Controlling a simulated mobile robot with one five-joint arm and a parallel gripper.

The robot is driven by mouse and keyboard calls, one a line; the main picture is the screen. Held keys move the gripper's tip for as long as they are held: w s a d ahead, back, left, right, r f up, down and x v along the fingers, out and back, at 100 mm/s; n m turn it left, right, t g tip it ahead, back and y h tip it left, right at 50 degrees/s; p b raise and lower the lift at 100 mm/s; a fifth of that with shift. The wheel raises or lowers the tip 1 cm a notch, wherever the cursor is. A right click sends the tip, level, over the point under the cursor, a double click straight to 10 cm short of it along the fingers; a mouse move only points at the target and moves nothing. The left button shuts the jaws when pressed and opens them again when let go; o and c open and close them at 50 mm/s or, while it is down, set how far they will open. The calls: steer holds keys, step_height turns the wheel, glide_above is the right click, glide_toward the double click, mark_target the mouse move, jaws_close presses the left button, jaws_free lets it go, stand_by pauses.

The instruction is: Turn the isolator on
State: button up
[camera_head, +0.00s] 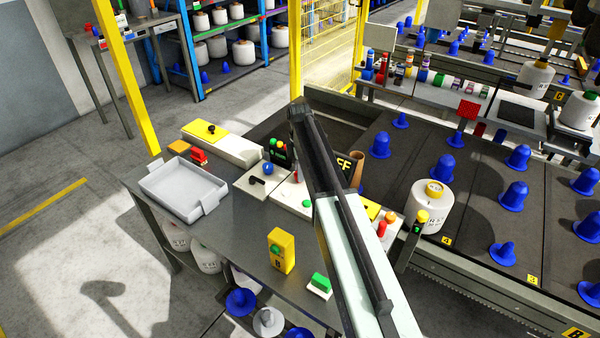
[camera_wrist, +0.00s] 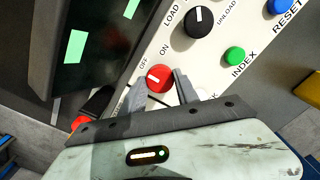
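The isolator is a red round knob (camera_wrist: 159,78) on a cream control panel (camera_wrist: 205,62) in the wrist view. OFF and ON are printed beside it. Its white mark points up-left, nearer OFF than ON. My gripper (camera_wrist: 159,76) has its two grey fingers apart, one on each side of the knob. Small gaps seem to show, but I cannot tell whether either finger touches it. In the head view my arm covers much of the panel and my fingers cannot be made out.
Close to the isolator are a black LOAD/UNLOAD selector (camera_wrist: 201,22), a green INDEX button (camera_wrist: 234,56) and a blue RESET button (camera_wrist: 281,5). A dark display (camera_wrist: 90,45) stands left of it. The bench holds a grey tray (camera_head: 180,190) and a yellow box (camera_head: 281,251).

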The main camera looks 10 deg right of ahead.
jaws_close()
steer(key=shift+d, duration=0.1)
steer(key=m, duration=0.7)
steer(key=shift+m, duration=0.3)
steer(key=m, duration=1)
steer(key=shift+m, duration=0.3)
